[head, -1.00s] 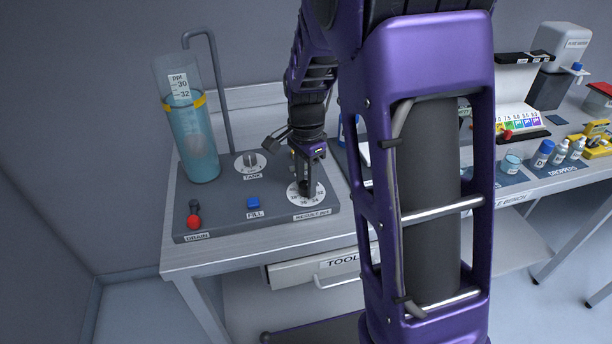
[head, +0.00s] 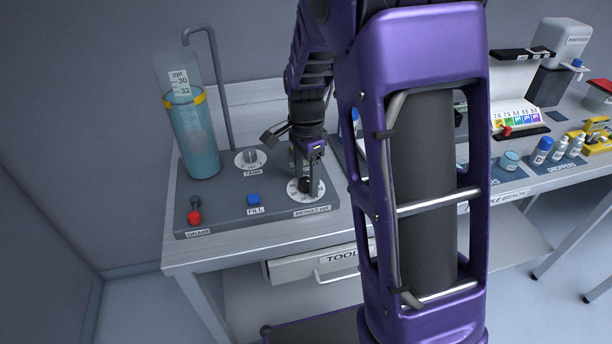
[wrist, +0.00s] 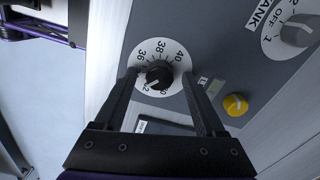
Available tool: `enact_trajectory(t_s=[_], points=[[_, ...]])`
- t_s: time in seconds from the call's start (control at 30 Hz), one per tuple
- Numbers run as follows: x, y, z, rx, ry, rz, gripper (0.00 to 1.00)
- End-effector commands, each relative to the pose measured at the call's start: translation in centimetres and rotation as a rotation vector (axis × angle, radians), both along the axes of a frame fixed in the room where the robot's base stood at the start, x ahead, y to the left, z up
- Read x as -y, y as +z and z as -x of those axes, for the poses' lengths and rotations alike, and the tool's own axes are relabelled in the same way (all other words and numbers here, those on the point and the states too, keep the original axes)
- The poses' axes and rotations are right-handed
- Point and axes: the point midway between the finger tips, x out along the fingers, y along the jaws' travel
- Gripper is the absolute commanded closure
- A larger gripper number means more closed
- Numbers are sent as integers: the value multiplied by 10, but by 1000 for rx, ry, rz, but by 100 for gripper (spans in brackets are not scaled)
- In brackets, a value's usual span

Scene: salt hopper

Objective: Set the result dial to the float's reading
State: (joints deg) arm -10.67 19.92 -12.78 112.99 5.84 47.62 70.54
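The result dial (head: 294,193) is a white disc on the grey panel, under my gripper (head: 311,187). In the wrist view the dial (wrist: 165,50) shows 36, 38 and 40 around a black knob (wrist: 158,74). My gripper (wrist: 158,76) is open, one finger on each side of the knob, with gaps between. The knob's white mark appears to point to the lower left, by a partly hidden number. The pale float (head: 200,144) sits in a clear cylinder of blue water (head: 197,165). Its scale (head: 180,84) shows 30 and 32; the yellow band (head: 187,98) lies just below 32.
The panel also holds the TANK dial (head: 250,160), blue FILL button (head: 253,200) and red DRAIN knob (head: 194,217). A yellow knob (wrist: 235,105) is close to my right finger in the wrist view. Bottles (head: 541,151) stand farther right.

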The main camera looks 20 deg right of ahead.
Motion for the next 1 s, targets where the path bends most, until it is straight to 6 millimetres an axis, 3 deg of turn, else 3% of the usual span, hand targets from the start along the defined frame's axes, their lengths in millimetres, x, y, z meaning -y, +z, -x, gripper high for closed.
enact_trajectory(t_s=[0.23, 0.37, 1.0], points=[[0, 0, 0, -1, 0, 0, 28], [0, 10, 0, 2, 1, 0, 28], [0, 151, 0, 3, 1, -1, 28]])
